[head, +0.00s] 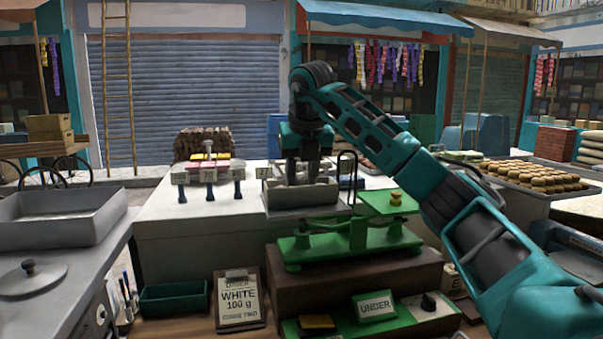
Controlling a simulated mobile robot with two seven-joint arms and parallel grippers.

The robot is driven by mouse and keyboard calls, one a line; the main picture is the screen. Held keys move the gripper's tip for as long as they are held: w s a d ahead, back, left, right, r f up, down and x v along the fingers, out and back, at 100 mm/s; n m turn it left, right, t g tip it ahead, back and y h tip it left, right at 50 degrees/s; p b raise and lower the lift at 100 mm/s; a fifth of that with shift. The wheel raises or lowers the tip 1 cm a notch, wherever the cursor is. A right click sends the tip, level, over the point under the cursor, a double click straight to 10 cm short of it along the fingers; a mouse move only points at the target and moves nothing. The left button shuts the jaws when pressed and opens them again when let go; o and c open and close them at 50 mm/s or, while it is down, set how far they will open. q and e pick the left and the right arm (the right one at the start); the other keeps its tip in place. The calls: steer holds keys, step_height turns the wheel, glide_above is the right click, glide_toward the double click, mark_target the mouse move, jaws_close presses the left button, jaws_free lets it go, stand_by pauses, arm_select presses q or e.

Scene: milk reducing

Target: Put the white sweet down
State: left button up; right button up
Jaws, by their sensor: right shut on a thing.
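My left gripper is not in view.
An order board (240,300) reading WHITE 100 g leans at the front. A green UNDER sign (374,306) is below the scale. A green bin (174,297) sits front left. A large grey tray (60,230) is at left. Trays of brown sweets (535,176) are at right.

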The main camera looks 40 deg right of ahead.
steer(key=shift+f, duration=0.5)
steer(key=o, duration=0.8)
steer(key=shift+r, duration=0.35)
steer(key=v, duration=1.2)
steer(key=shift+r, duration=0.3)
stand_by(1.4)
